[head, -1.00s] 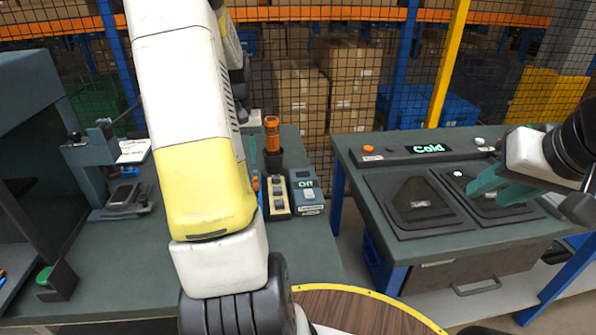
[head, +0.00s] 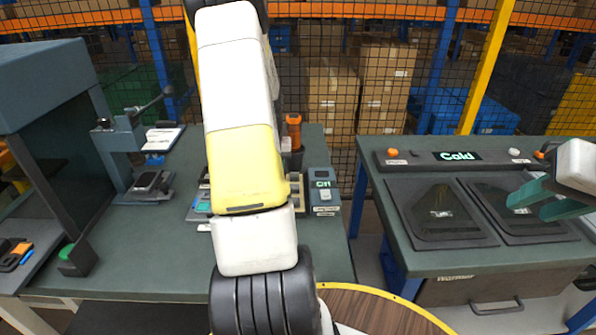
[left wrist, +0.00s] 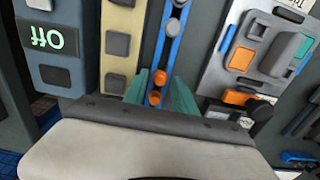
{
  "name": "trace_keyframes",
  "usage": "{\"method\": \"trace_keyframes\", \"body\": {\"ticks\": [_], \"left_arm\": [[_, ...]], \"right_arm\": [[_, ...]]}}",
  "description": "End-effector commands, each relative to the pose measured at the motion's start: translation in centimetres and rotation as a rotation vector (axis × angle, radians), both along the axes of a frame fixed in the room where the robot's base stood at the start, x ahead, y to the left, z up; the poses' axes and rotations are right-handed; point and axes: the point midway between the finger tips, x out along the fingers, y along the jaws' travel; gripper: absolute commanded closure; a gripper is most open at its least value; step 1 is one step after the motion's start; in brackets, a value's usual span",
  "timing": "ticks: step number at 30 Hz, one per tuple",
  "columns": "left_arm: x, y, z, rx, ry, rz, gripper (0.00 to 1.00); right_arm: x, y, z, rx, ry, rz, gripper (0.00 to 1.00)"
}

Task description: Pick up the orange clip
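My left gripper (left wrist: 160,80) shows in the left wrist view with two teal fingers apart, one on each side of a blue strip (left wrist: 171,42). Small round orange pieces (left wrist: 155,98) sit on the strip between the fingers; contact cannot be told. Other orange pieces are an orange block (left wrist: 241,58) on a pale tray and an orange piece (left wrist: 237,97) near its lower edge. I cannot tell which one is the orange clip. In the head view my left arm hides its gripper. My right gripper (head: 540,200) has teal fingers apart and empty, above the right bench.
A grey box marked Off (head: 323,190) and a cream strip with grey blocks (left wrist: 119,45) stand close by. An orange-topped tool (head: 293,130) stands behind them. A blue-grey stand (head: 122,155) is to the left.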

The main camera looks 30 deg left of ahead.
Motion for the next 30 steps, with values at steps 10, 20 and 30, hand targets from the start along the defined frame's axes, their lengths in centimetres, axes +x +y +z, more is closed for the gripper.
{"method": "trace_keyframes", "body": {"ticks": [10, 20, 30], "left_arm": [[0.04, 0.00, -0.13, 0.000, -0.001, 0.000, 0.89], [0.01, -0.02, -0.15, 0.000, -0.001, 0.000, 1.00], [-0.03, -0.05, -0.23, 0.000, 0.001, 0.000, 1.00]], "right_arm": [[0.00, 0.00, 0.00, 0.000, 0.000, 0.000, 0.64], [0.00, 0.00, 0.00, 0.000, 0.000, 0.000, 0.64], [0.00, 0.00, 0.00, 0.000, 0.000, 0.000, 0.64]]}}
